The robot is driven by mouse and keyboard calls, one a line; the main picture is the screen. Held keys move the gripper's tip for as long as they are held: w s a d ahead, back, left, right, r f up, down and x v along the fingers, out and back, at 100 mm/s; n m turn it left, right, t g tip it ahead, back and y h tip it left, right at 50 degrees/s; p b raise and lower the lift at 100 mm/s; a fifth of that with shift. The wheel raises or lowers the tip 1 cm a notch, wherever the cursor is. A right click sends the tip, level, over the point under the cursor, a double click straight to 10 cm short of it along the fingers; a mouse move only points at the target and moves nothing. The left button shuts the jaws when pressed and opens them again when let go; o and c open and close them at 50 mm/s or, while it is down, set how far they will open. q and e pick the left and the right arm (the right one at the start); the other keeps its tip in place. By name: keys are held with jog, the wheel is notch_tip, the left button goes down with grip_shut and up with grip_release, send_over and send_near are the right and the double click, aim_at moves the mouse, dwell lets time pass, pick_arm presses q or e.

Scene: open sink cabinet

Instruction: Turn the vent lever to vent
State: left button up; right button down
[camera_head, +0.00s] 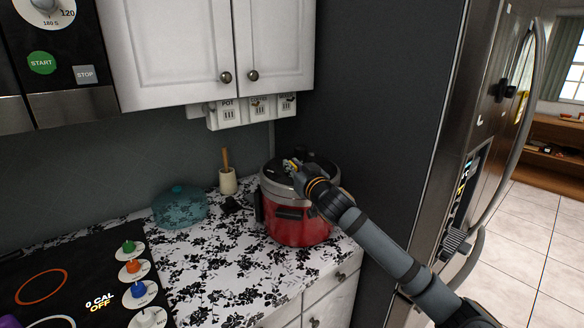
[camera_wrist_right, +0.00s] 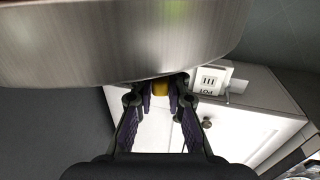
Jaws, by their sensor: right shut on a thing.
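A red pressure cooker (camera_head: 292,228) with a dark and metal lid (camera_head: 272,176) stands on the counter against the dark side panel. My right gripper (camera_head: 290,165) reaches over the lid from the right. In the wrist view its two fingers (camera_wrist_right: 160,92) are closed around a small yellow piece (camera_wrist_right: 161,88), which looks like the vent lever. A small yellow bit also shows at the fingertips in the head view. The lid's brushed metal edge (camera_wrist_right: 120,45) fills the top of the wrist view. The gripper hides most of the lever, and its exact setting cannot be read. My left gripper is not in view.
A teal glass pot (camera_head: 180,206) and a cream utensil holder (camera_head: 228,181) stand left of the cooker. Wall switches (camera_head: 256,108) and white cabinets (camera_head: 215,45) are above. The cooktop (camera_head: 60,290) is at the lower left. The front counter (camera_head: 225,270) is clear.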

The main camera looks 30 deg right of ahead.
aim_at(294, 164)
jog(key=shift+d+n+y, duration=0.1)
jog(key=shift+n+y, duration=0.2)
jog(key=shift+y, duration=0.2)
jog(key=c, duration=1.3)
grip_release()
jog(key=shift+w, duration=0.1)
notch_tip(294, 164, up, 10)
jog(key=shift+f, duration=0.1)
